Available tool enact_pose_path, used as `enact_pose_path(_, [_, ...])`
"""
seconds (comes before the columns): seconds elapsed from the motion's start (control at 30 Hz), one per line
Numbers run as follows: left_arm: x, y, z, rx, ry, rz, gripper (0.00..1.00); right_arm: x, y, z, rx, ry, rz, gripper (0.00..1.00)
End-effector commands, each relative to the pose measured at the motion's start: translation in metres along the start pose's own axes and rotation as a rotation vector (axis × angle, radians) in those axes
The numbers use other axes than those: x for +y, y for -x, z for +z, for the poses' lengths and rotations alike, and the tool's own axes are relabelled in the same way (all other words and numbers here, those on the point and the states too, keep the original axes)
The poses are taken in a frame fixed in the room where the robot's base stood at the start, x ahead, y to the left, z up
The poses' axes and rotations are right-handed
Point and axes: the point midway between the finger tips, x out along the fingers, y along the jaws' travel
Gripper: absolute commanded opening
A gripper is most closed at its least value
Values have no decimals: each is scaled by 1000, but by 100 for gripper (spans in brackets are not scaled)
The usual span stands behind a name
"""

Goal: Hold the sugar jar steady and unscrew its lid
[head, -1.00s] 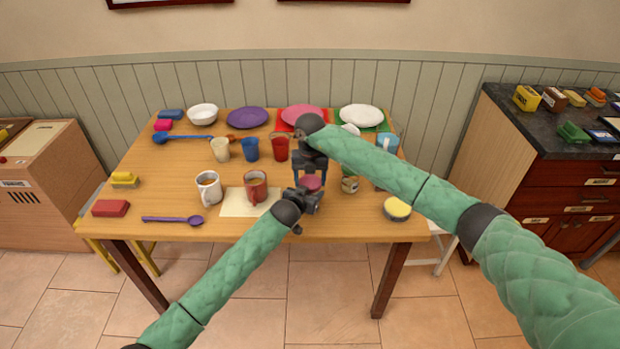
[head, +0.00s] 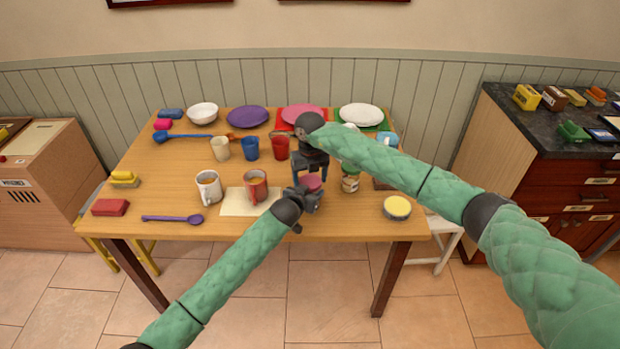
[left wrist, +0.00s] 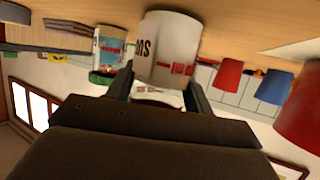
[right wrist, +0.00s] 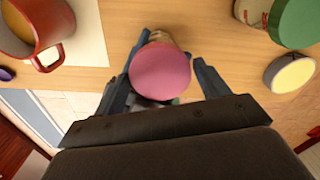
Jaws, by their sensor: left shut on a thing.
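The sugar jar is a white jar (left wrist: 168,45) with dark lettering and red marks, seen upside down in the left wrist view. Its round pink lid (head: 312,182) is on top; it also shows in the right wrist view (right wrist: 160,72). My left gripper (head: 309,198) is shut on the jar body near the table's front edge, a finger on each side. My right gripper (right wrist: 166,75) points down over the jar. Its blue fingers stand open on both sides of the lid, with a visible gap on the right. The jar body is mostly hidden in the head view.
A red mug (head: 256,186) on a cream mat (head: 236,204) stands just left. A green-lidded jar (right wrist: 295,22) and a yellow-topped tub (head: 397,207) are close on the right. Red (head: 280,147) and blue (head: 251,149) cups stand behind. The front edge (head: 330,237) is clear.

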Motion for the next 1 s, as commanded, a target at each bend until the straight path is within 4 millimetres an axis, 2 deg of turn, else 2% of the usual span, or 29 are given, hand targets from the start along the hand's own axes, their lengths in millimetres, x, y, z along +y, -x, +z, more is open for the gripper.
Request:
enact_pose_path(0.43, [0, 0, -1, 1, 0, 0, 0, 2, 2, 0, 1, 1, 1, 87])
enact_pose_path(0.8, [-1, 0, 1, -2, 0, -1, 0, 2, 40, 0, -1, 3, 2, 87])
enact_pose_path(1.0, [0, 0, 0, -1, 0, -1, 0, 1, 45, -1, 2, 0, 0, 87])
